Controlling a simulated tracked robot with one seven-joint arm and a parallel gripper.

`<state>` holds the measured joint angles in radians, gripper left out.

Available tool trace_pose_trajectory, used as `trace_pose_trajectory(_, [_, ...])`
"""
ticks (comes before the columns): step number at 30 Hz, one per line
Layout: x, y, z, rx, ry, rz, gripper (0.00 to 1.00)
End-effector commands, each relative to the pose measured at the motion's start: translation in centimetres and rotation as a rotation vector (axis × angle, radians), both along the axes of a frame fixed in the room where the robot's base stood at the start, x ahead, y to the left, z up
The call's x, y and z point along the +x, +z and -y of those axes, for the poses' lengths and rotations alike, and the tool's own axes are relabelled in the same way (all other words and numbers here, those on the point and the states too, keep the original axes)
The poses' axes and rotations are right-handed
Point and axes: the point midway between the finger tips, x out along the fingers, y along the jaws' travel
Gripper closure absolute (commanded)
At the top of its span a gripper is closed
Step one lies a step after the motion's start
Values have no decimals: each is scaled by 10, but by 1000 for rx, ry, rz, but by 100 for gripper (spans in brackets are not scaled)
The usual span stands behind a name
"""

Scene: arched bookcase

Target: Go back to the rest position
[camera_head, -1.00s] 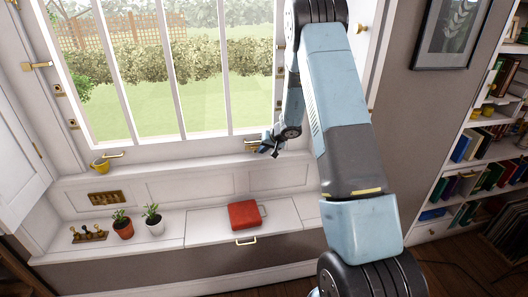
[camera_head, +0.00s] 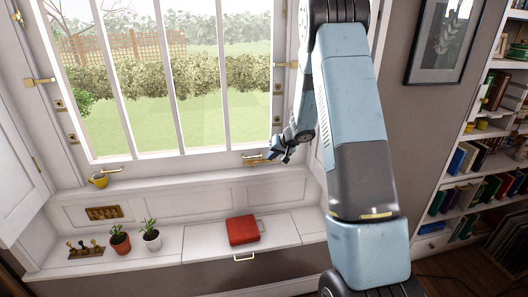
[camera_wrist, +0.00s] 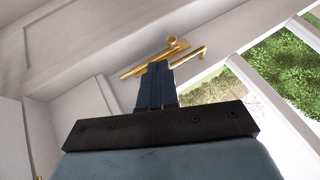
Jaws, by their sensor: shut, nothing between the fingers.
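My gripper (camera_head: 285,152) is in front of the right part of the window, near a brass window handle (camera_head: 262,160). In the wrist view my gripper's fingers (camera_wrist: 157,82) are together and empty. Just beyond the fingertips in that view is the brass handle (camera_wrist: 158,58) on the white window frame. I cannot tell how wide the gap between them is. My arm is bent, with its upper link running down the right middle of the head view.
A red box (camera_head: 243,230) lies on the white window seat. A bookcase (camera_head: 470,170) and a framed picture (camera_head: 434,40) are at the right.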

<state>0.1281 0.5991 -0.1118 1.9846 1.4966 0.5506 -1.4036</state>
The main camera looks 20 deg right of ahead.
Motion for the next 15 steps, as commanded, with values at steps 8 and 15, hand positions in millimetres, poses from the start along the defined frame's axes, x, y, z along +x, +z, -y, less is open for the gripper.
trace_pose_trajectory(8, [-8,24,-11,6,22,6,100])
trace_pose_trajectory(15, [-44,97,-38,21,85,10,100])
